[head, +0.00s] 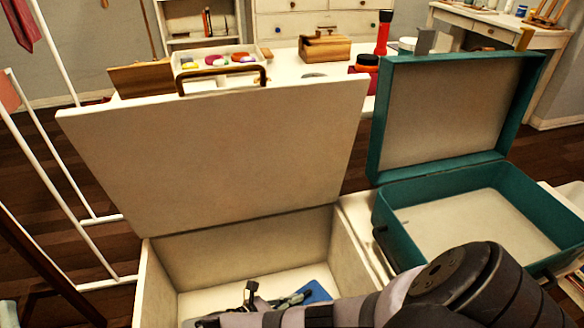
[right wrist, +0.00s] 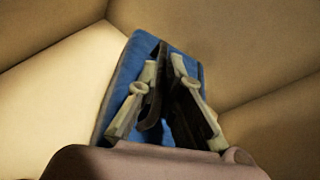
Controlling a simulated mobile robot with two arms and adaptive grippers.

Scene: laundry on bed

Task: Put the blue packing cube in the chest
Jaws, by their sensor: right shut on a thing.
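The blue packing cube (head: 318,292) is inside the open cream chest (head: 157,285), low down near its back right corner, partly hidden by my right arm. My right gripper (head: 298,298) reaches down into the chest and is shut on the cube. In the right wrist view, the fingers of the gripper (right wrist: 168,55) pinch the blue cube (right wrist: 132,62) between the chest's pale walls. I cannot tell whether the cube touches the chest floor. The chest lid (head: 215,150) stands up, tilted back. My left gripper is not in view.
An open teal suitcase (head: 385,215) stands to the right of the chest, its inside empty where visible. A white rack (head: 60,170) stands at the left. Behind the lid, a white surface holds a tray (head: 215,62), a wooden box (head: 325,48) and a red flashlight (head: 383,35).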

